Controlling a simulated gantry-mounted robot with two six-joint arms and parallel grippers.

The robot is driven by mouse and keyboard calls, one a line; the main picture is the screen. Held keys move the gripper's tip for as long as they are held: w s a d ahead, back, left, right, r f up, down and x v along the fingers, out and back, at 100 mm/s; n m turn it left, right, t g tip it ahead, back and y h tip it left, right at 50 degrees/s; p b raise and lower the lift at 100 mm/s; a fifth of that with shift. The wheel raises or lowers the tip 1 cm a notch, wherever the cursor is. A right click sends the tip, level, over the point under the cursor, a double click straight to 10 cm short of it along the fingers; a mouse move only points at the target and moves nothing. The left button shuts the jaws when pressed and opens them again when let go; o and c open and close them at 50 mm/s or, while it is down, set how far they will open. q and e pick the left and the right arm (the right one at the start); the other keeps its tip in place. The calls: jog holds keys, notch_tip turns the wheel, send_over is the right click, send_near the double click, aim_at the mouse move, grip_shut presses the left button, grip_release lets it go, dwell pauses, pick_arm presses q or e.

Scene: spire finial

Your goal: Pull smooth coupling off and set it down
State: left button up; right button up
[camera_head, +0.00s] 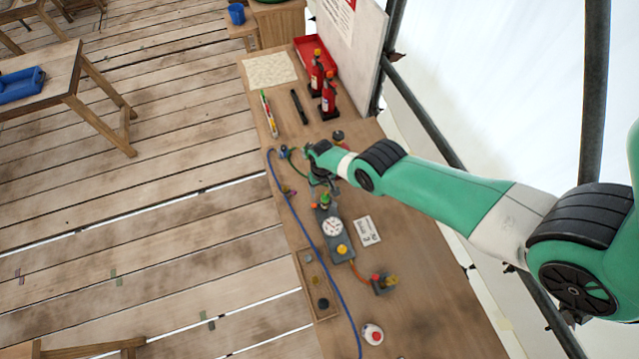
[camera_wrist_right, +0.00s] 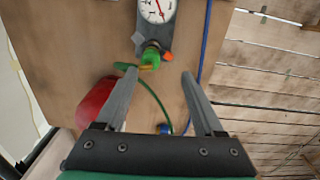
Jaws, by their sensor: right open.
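A grey gauge block (camera_head: 332,226) with a round white dial lies on the bench; its dial also shows at the top of the right wrist view (camera_wrist_right: 157,10). A green coupling (camera_wrist_right: 150,54) with a brass-coloured end sits at the block's near end in that view, beside an orange tab (camera_wrist_right: 168,56). The green coupling also shows in the head view (camera_head: 325,198). I cannot tell whether its surface is smooth. My right gripper (camera_wrist_right: 160,74) is open and empty, its fingertips apart on either side just short of the coupling. My left gripper is not in view.
A blue hose (camera_head: 309,235) runs along the bench, and a thin green hose (camera_wrist_right: 155,96) passes between my fingers. A red rounded object (camera_wrist_right: 96,104) is close to my left-hand finger in the wrist view. A shallow wooden tray (camera_head: 307,287), white label (camera_head: 366,231) and red fittings (camera_head: 379,283) lie nearby.

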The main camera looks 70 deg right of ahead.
aim_at(325, 195)
jog(key=shift+s+d, duration=0.45)
jog(key=shift+d, duration=0.3)
notch_tip(325, 195, down, 9)
jog(key=b, duration=0.9)
grip_shut()
dwell(0.4)
dwell(0.8)
